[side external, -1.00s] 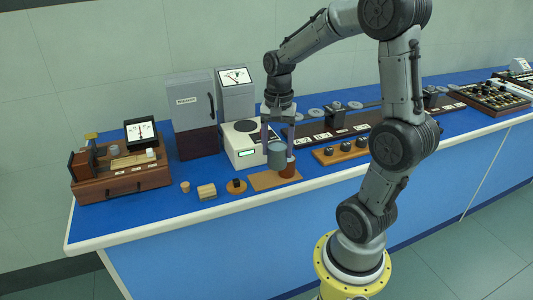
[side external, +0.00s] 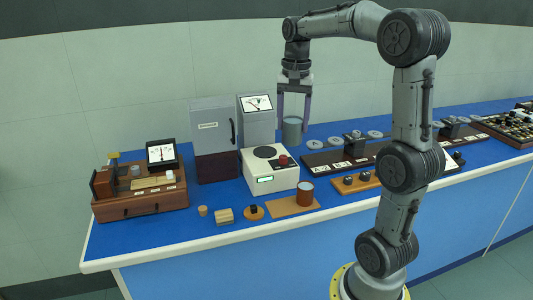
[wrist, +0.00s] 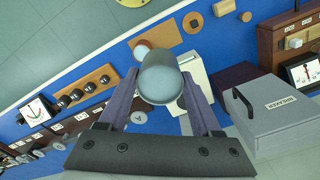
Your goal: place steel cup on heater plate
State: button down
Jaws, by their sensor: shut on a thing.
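The steel cup (side external: 292,132) is grey and upright in the side view, held above the bench. My gripper (side external: 293,119) is shut on it, one finger on each side. In the wrist view the cup (wrist: 160,80) sits between the two fingers. The heater is a white box with a dark round plate (side external: 265,152) on top and a green display on its front. In the side view the cup appears above and to the right of this plate, apart from it.
A brown cup (side external: 305,194) stands on a tan mat (side external: 283,208) in front. A grey cabinet (side external: 211,130) and a meter unit (side external: 256,123) stand behind and left. A dark rail (side external: 325,164) lies right.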

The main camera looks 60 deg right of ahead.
jog(key=shift+m, duration=0.3)
jog(key=w+d+f, duration=0.3)
jog(key=w+d, duration=0.2)
jog(key=w+d+f, duration=0.4)
jog(key=w, duration=0.1)
jog(key=w+d+f, duration=0.4)
jog(key=w+d, duration=0.1)
jog(key=shift+w+d, duration=0.2)
jog(key=shift+d, duration=0.1)
jog(key=shift+f, duration=1.5)
jog(key=shift+f, duration=0.1)
jog(key=shift+c, duration=0.3)
grip_release()
